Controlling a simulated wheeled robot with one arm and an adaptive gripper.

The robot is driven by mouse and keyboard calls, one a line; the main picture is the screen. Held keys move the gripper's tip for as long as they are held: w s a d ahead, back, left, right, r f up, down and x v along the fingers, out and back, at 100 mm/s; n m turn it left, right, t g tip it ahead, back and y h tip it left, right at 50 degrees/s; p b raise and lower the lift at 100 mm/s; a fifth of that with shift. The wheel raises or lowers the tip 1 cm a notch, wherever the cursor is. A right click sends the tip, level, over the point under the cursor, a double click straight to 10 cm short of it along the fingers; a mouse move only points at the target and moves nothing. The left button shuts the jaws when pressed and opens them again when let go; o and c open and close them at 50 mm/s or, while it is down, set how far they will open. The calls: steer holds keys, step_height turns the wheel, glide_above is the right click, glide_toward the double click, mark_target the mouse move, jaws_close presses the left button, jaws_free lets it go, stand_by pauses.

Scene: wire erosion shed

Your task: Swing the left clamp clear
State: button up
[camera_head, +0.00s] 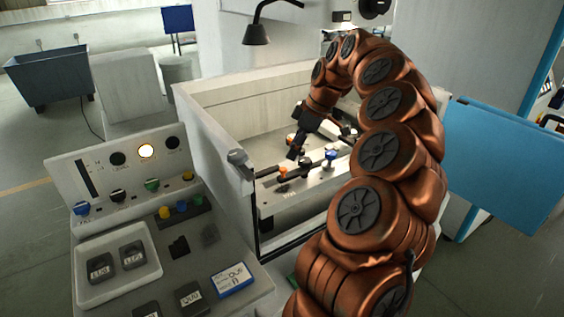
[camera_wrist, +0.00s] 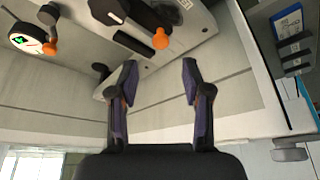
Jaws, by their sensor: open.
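Inside the machine's pale tank, a small dark clamp with an orange knob (camera_head: 283,170) sits at the left of the work table; it appears to be the left clamp. In the wrist view, an orange knob (camera_wrist: 161,39) on a dark arm lies just beyond my fingertips, and I take it for the same clamp. My gripper (camera_head: 296,149) hangs over the table, above and slightly right of that knob. In the wrist view my gripper (camera_wrist: 160,68) is open, with nothing between its fingers. The fingers look apart from the knob.
A blue knob (camera_head: 331,154) stands further right on the table. The tank's front wall corner (camera_head: 238,160) is left of my gripper. A control panel (camera_head: 215,262) with buttons and trays is at front left. A blue door (camera_head: 503,160) stands at right.

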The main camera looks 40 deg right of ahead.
mark_target(284, 169)
steer(key=shift+p+x, duration=1)
steer(key=shift+x, duration=2.45)
jaws_close()
